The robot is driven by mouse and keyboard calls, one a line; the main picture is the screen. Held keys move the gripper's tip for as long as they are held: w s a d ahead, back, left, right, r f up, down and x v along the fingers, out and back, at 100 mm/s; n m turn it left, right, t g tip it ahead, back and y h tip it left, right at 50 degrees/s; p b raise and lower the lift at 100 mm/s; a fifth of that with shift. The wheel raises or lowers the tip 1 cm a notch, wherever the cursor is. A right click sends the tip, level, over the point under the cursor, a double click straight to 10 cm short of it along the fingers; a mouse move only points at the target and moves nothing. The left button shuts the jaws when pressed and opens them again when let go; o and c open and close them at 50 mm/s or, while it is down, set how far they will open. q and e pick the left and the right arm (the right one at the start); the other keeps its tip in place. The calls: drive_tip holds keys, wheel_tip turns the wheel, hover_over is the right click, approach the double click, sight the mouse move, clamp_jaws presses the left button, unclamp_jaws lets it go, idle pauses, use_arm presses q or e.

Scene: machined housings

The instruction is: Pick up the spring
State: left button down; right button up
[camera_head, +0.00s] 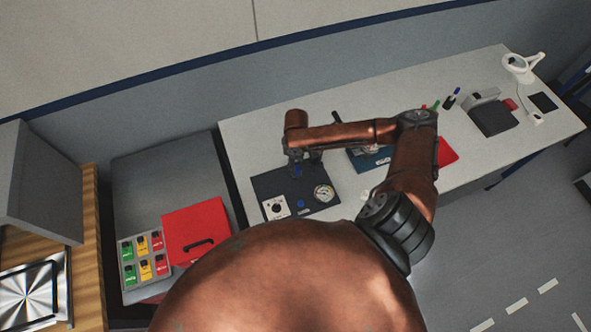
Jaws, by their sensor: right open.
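My right gripper (305,166) points down over the back part of a dark plate (286,190) on the white table. It is open, and I cannot tell whether it touches anything. A small blue part (298,174) shows close under the gripper. I cannot make out a spring; it may be hidden by my arm or gripper, or be too small to see. The plate carries a round dial gauge (323,193) and a white square with a dark knob (276,207). My left gripper is not in view.
A second blue plate (369,161) lies partly hidden under my right arm, with a red item (447,152) beside it. Pens (450,99), a dark device (493,118) and a white lamp (522,66) stand farther right. A red box (196,229) sits left of the white table (243,141).

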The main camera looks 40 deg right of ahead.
wheel_tip(320, 180, down, 3)
drive_tip(key=shift+s+f, duration=0.1)
drive_tip(key=shift+f, duration=0.05)
drive_tip(key=c, duration=0.9)
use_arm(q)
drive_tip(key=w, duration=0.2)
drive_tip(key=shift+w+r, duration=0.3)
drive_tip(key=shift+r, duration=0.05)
use_arm(e)
clamp_jaws()
